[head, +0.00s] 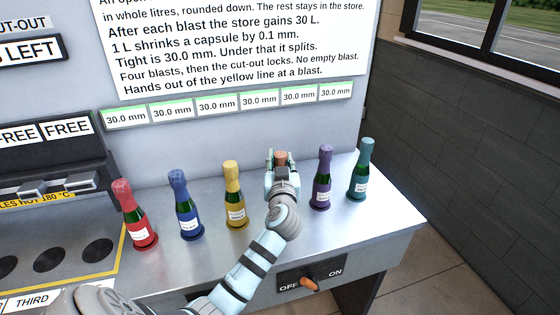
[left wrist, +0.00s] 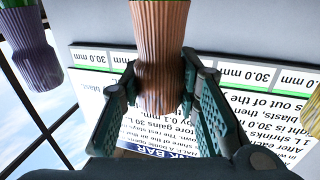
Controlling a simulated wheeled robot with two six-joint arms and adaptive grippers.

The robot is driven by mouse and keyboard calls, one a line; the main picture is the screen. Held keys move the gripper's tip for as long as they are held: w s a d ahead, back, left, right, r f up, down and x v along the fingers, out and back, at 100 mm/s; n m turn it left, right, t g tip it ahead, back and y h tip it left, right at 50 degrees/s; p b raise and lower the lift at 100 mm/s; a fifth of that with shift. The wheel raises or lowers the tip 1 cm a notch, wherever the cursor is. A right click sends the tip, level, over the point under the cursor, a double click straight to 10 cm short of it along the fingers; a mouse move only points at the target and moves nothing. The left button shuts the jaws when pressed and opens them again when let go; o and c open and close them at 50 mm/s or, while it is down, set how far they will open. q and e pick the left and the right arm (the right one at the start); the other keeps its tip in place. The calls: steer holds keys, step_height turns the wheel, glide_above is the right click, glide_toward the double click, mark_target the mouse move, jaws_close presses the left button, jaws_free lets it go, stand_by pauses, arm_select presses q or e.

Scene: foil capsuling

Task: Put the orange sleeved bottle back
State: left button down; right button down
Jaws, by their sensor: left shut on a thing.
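The orange-sleeved bottle (head: 281,158) is between the yellow and purple bottles, mostly hidden behind my left gripper. My left gripper (head: 282,168) is shut on it. In the left wrist view, the ribbed orange sleeve (left wrist: 160,55) stands between the two green-padded fingers (left wrist: 150,95), with a bit of green at the picture's top edge. The bottle's base is hidden in the head view, so I cannot tell if it touches the counter. My right gripper is not in view.
The yellow bottle (head: 234,195) is left of the gripper and the purple bottle (head: 322,178) right of it. Blue (head: 185,205), red (head: 133,215) and teal (head: 363,170) bottles also stand on the grey counter (head: 355,220). A black panel with an orange switch (head: 308,284) is on its front.

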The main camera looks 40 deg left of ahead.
arm_select(q)
steer(key=c, duration=1.6)
jaws_free()
steer(key=shift+f, duration=0.1)
steer(key=o, duration=0.4)
steer(key=b+v, duration=0.1)
steer(key=v, duration=1.1)
steer(key=shift+d, duration=0.1)
